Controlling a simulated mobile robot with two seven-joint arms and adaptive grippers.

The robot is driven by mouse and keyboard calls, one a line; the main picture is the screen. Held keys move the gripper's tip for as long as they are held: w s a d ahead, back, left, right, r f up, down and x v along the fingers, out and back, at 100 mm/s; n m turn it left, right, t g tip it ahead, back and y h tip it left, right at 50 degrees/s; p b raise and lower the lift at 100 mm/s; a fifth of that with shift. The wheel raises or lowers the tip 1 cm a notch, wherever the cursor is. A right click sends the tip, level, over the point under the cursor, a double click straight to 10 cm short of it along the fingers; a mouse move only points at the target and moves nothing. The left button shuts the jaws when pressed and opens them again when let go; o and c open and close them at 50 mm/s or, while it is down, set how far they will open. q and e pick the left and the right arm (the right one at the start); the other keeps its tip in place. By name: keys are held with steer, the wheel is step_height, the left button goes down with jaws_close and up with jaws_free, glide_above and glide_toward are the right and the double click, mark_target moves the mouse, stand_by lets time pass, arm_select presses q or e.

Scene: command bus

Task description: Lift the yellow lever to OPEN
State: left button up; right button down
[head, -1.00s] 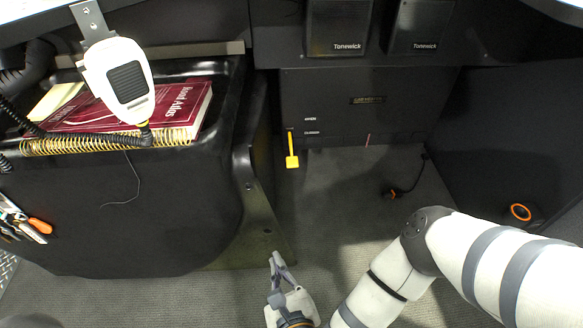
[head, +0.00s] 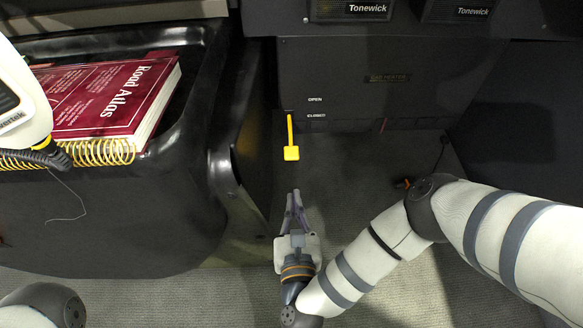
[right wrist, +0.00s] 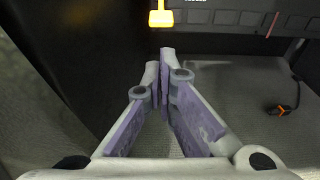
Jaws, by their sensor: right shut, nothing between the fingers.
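The yellow lever (head: 290,138) hangs down from the dark heater panel, its wide end lowest, beside the printed words CLOSED and OPEN (head: 315,99). The word OPEN is above CLOSED. My right gripper (head: 295,194) is below the lever in the head view, with its fingers pointing toward it and a gap between them. It is shut and empty. In the right wrist view the lever's wide end (right wrist: 161,18) is at the top edge, just beyond the closed fingertips (right wrist: 166,52). My left gripper is not in view; only part of my left arm shows at the lower left.

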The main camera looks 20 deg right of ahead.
arm_select(q)
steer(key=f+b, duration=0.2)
steer(key=b, duration=0.1)
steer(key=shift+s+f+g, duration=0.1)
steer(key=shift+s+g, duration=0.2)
arm_select(e)
steer(key=x, duration=1)
steer(key=g+y+p, duration=0.1)
steer(key=g+p, duration=0.4)
steer(key=p, duration=0.4)
glide_toward(290, 147)
steer(key=x, duration=0.4)
steer(key=shift+w+d+f, duration=0.25)
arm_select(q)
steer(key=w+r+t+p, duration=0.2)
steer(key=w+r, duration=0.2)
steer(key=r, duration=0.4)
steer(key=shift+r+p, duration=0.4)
arm_select(e)
steer(key=r, duration=0.3)
steer(key=shift+w+d+g+y, duration=0.1)
steer(key=shift+w+g+y, duration=0.2)
steer(key=shift+w, duration=0.05)
